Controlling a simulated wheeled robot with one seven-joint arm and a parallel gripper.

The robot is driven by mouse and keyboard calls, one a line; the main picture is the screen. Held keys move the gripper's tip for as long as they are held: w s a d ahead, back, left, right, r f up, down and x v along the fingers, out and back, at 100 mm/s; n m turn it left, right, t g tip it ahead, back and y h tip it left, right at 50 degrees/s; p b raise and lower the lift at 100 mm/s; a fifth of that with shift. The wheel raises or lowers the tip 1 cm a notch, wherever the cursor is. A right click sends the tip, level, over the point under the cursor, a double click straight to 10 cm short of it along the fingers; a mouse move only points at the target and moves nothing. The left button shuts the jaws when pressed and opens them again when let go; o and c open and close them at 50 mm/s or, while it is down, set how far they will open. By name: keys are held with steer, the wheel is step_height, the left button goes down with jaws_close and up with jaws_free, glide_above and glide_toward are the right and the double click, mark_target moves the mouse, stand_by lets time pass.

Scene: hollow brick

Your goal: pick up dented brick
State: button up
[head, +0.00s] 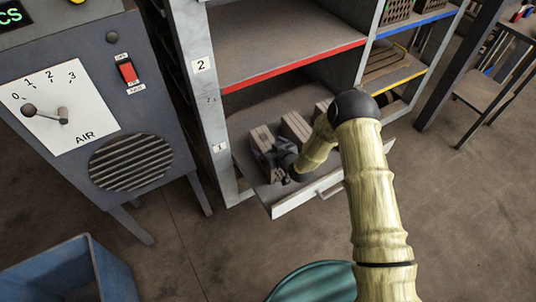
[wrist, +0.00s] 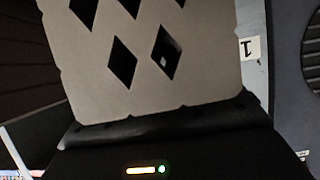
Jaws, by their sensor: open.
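Several bricks stand in the open drawer of bay 1 in the head view: a left brick (head: 262,139), a middle brick (head: 296,127) and one at the right (head: 322,109), partly behind my arm. I cannot tell in the head view which is dented. My dark gripper (head: 284,166) is low in the drawer, in front of the left and middle bricks. In the wrist view a grey-brown brick (wrist: 190,82) with diamond-shaped holes and small nicks along its edges fills the middle, very close above the black gripper body. My gripper is open; its fingertips are hard to make out.
The red-edged shelf (head: 290,68) of bay 2 lies above. A grey AIR machine (head: 95,110) stands left, a blue bin (head: 70,272) at lower left. The floor between is clear.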

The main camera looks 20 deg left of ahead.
jaws_close()
steer(key=shift+w+r, duration=0.1)
steer(key=shift+r, duration=0.5)
step_height(320, 180, up, 9)
steer(key=p, duration=0.1)
stand_by(0.4)
stand_by(0.4)
